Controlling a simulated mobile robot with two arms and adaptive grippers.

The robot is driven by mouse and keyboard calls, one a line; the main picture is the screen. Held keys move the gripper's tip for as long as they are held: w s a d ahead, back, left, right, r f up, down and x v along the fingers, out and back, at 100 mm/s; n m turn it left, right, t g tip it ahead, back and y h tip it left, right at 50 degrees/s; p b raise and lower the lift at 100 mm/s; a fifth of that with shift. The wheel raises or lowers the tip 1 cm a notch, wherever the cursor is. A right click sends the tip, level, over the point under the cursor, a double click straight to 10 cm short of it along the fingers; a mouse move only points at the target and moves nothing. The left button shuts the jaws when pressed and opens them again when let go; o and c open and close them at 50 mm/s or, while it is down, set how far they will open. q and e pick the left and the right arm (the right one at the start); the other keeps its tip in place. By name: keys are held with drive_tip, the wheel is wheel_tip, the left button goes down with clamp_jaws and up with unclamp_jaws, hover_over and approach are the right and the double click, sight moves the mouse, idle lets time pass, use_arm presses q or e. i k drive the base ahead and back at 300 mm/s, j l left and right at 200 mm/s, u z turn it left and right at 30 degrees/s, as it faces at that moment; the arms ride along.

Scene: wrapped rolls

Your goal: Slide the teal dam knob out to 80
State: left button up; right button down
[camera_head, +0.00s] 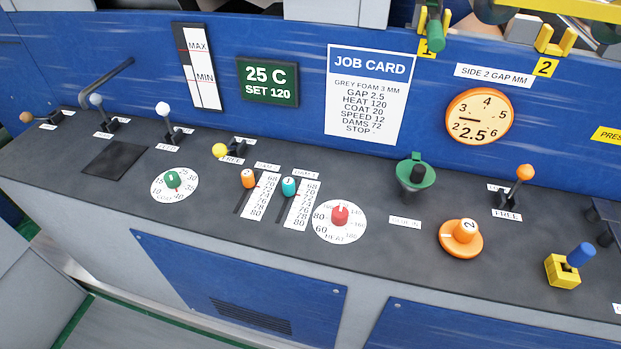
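The teal dam knob (289,186) stands at the upper end of its dark slot, close to the top of its scale. Its white scale strip (301,205) lies just right of the slot, with 68 near the top and 80 at the bottom end nearest the front. The knob is far from the 80 mark; its exact reading is too small to tell. An orange dam knob (248,178) sits in a parallel slot to the left, also near the top of its own scale strip (261,196). Neither of my grippers shows in this view.
A red heat dial (340,216) stands close to the right of the teal slot. A green dial (173,181) and a yellow-knobbed lever (220,150) are to the left. The job card (368,95) reads DAMS 72. The console front below the slots is clear.

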sight(289, 184)
drive_tip(key=k+j+z, duration=0.1)
drive_tip(key=z, duration=0.25)
drive_tip(key=k+j+z, duration=0.15)
drive_tip(key=z, duration=0.25)
drive_tip(key=k+j+z, duration=0.15)
drive_tip(key=z, duration=0.2)
